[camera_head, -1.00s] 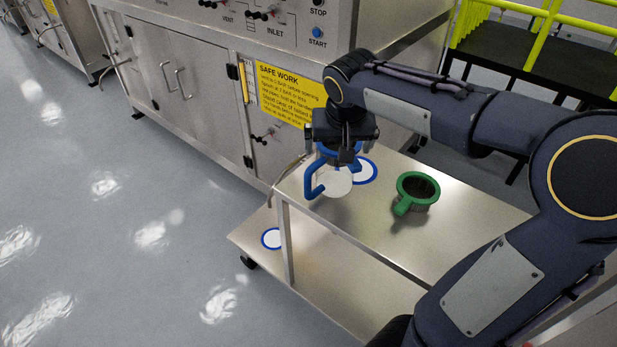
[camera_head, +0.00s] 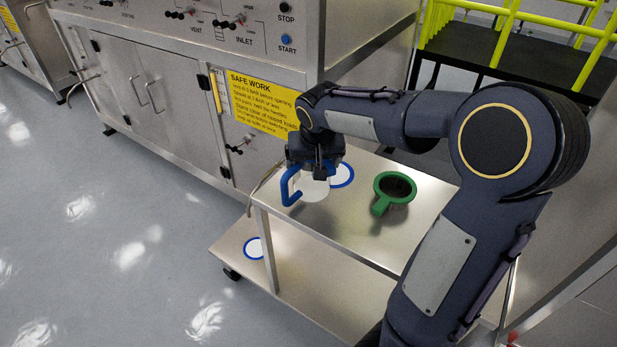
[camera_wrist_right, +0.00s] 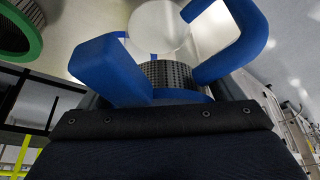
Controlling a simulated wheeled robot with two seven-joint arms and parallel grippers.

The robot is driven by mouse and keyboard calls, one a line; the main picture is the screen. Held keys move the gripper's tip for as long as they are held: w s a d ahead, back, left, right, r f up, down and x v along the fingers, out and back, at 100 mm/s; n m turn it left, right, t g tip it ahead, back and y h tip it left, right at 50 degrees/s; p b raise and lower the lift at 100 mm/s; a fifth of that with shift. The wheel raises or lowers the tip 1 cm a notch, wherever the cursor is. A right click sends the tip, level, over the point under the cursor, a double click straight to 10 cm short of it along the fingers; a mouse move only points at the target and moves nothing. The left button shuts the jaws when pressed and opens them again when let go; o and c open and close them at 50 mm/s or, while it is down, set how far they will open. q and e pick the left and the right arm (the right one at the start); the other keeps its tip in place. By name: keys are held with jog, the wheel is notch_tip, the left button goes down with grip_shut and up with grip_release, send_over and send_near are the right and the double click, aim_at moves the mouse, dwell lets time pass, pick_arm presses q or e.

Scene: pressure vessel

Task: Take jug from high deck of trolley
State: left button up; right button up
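The jug with a blue handle (camera_head: 291,186) and a pale round body (camera_head: 313,190) is at the left end of the trolley's high deck (camera_head: 350,222). My right gripper (camera_head: 316,160) is at its top and looks shut on it. The fingertips are partly hidden. The jug overlaps a blue-ringed white disc (camera_head: 342,175) in the picture; I cannot tell whether its base touches the deck. In the right wrist view, the blue handle (camera_wrist_right: 240,40) and a dark perforated cylinder (camera_wrist_right: 168,75) fill the space before the gripper. My left gripper is out of view.
The low deck (camera_head: 300,290) has another blue-ringed disc (camera_head: 253,248). A steel cabinet (camera_head: 180,100) stands behind, yellow railings (camera_head: 500,45) at the back right. Floor at left is clear.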

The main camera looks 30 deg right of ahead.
jog(key=c, duration=0.6)
jog(key=shift+r, duration=0.1)
